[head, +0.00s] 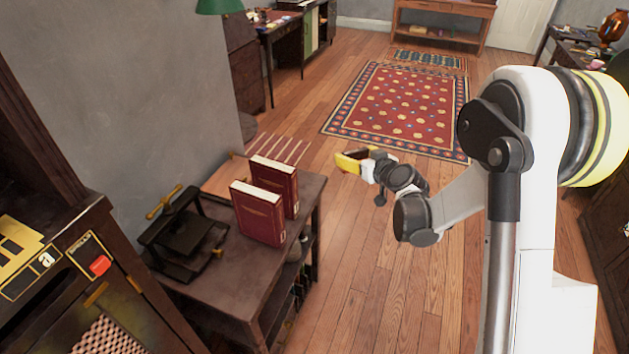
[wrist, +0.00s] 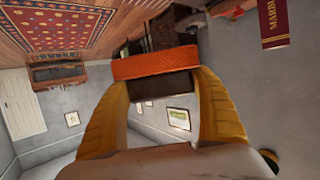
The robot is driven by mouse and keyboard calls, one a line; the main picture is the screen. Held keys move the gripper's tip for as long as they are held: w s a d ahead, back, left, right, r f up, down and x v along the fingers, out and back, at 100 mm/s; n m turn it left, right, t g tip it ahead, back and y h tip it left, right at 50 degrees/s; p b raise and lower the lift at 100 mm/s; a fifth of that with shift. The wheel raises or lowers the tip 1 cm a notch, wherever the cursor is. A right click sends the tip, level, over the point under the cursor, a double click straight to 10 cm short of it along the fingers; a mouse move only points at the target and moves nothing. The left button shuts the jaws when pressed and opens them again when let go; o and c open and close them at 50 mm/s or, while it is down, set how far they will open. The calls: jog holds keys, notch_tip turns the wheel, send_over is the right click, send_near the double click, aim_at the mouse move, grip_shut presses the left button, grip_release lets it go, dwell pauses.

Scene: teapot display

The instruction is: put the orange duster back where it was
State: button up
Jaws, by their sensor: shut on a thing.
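My gripper (head: 350,161) has yellow fingers and hangs over the wooden floor, to the right of the dark side table with the books. In the wrist view the two fingers (wrist: 155,76) close on the orange duster (wrist: 155,64), a block with an orange face and a dark brown part. It lies across the fingertips, clear of any surface. In the head view the duster is small and mostly hidden by the fingers; only a dark part shows. I cannot tell from these frames which place the duster came from.
The dark side table (head: 180,278) bears two upright red books (head: 257,213) and a black press (head: 185,232). A dark cabinet (head: 120,318) stands at the left. A red patterned rug (head: 403,105) lies beyond my gripper. The floor around my gripper is clear.

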jog(key=shift+y, duration=0.3)
jog(key=w+a+f+b, duration=0.2)
jog(key=w+a+f, duration=0.1)
jog(key=a+f, duration=0.2)
jog(key=w+a+f+b, duration=0.1)
jog(key=w+a+f, duration=0.3)
jog(key=a, duration=0.1)
jog(key=w+a+f+b, duration=0.2)
jog(key=w+a+f, duration=0.2)
jog(key=a+f, duration=0.1)
jog(key=shift+w+a+f+b, duration=0.2)
jog(key=shift+a+f+b, duration=0.15)
jog(key=shift+a, duration=0.15)
notch_tip(320, 180, down, 4)
jog(key=shift+f+b, duration=0.15)
jog(key=shift+b, duration=0.95)
jog(key=shift+r, duration=0.2)
jog(key=o, duration=1.3)
jog(key=shift+f, duration=0.2)
jog(key=shift+c, duration=0.2)
jog(key=shift+r, duration=0.15)
